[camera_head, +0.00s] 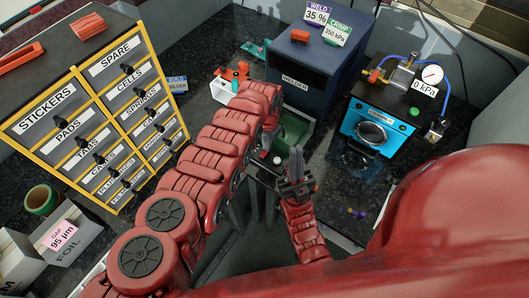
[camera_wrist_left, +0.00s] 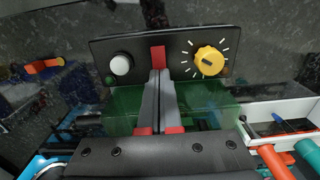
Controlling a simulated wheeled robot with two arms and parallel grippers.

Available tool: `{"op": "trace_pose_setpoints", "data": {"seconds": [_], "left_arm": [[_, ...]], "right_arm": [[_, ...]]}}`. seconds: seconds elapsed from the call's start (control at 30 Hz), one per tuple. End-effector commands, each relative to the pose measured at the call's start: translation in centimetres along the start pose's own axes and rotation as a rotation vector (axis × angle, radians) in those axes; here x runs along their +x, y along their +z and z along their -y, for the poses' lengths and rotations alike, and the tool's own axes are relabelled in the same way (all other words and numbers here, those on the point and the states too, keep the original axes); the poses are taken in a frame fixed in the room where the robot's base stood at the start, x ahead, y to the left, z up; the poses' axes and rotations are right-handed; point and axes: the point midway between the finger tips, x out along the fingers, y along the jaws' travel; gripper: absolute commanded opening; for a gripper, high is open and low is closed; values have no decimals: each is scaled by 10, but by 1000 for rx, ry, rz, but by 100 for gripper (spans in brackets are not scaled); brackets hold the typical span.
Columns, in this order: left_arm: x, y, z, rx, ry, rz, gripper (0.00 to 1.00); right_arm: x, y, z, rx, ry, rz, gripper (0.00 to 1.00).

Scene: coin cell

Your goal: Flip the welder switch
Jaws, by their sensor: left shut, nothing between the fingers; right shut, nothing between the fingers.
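The welder (camera_head: 295,80) is a dark blue box at the back of the bench in the head view. In the left wrist view its black panel (camera_wrist_left: 185,45) carries a red switch (camera_wrist_left: 158,56), a white knob and a yellow dial. My left gripper (camera_wrist_left: 159,74) is shut and empty, its tips right in front of the red switch. I cannot tell whether they touch it. In the head view my left arm hides most of this gripper and the switch. My right gripper (camera_head: 296,163) is shut and empty, apart from the welder and nearer to me.
A green part (camera_head: 291,130) sits at the welder's front, translucent in the wrist view. A white tray (camera_wrist_left: 285,120) with tools lies beside it. The crimper (camera_head: 378,122) with a gauge stands right. A drawer cabinet (camera_head: 80,120) stands left.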

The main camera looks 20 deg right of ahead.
Motion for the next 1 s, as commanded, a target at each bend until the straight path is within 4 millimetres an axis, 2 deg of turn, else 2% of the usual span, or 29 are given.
{"op": "trace_pose_setpoints", "data": {"seconds": [0.27, 0.43, 1.0], "left_arm": [[6, 1, 0, 0, 0, 2, 0], [1, 0, 0, 0, 0, 1, 0], [-49, 0, 0, -1, 1, 1, 0]], "right_arm": [[-5, 1, 0, 0, 0, 0, 0], [-1, 0, 0, 0, 0, 0, 0], [46, -8, -2, 0, 0, 0, 0]]}}
